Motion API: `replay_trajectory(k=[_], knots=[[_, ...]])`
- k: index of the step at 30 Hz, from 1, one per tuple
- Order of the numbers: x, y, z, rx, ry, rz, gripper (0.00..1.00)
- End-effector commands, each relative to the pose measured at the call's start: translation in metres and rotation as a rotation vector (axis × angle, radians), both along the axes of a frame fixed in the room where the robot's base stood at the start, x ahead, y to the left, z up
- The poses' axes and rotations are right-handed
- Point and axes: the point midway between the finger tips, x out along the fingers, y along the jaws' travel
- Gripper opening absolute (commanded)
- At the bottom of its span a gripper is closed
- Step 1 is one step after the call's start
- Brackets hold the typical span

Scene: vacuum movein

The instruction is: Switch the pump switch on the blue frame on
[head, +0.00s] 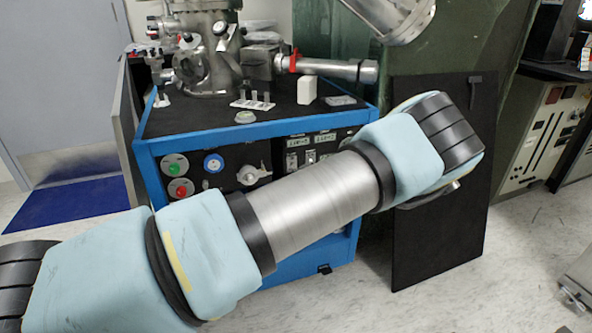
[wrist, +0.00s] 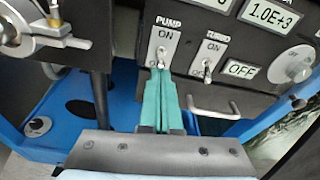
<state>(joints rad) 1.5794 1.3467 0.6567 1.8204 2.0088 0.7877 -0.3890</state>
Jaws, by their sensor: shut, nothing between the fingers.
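The pump switch (wrist: 161,54) is a small metal toggle on a light plate marked PUMP and ON, on the black panel of the blue frame (head: 145,153). In the wrist view my gripper (wrist: 160,71) has its teal fingers shut together with nothing between them. The fingertips are right at the lower end of the toggle lever and hide the lower part of the plate. I cannot tell whether they touch the lever, or which way it is set. In the head view my arm crosses in front of the frame, and the gripper is hidden.
The turbo switch (wrist: 208,68) is close on the right, with an OFF label beside it. A metal handle (wrist: 214,108) is below it. A valve lever (wrist: 45,40) sticks out at the left. A black board (head: 440,220) stands right of the frame.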

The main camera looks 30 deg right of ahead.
Motion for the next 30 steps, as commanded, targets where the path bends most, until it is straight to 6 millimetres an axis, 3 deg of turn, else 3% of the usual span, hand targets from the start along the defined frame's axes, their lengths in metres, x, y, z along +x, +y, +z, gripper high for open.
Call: replay_trajectory(k=[1, 21, 30], knots=[[0.0, 0.0, 0.009, 0.001, 0.022, 0.001, 0.0], [-0.002, 0.0, 0.02, 0.04, 0.345, 0.001, 0.0], [-0.003, 0.0, 0.019, 0.041, 0.337, 0.0, 0.0]])
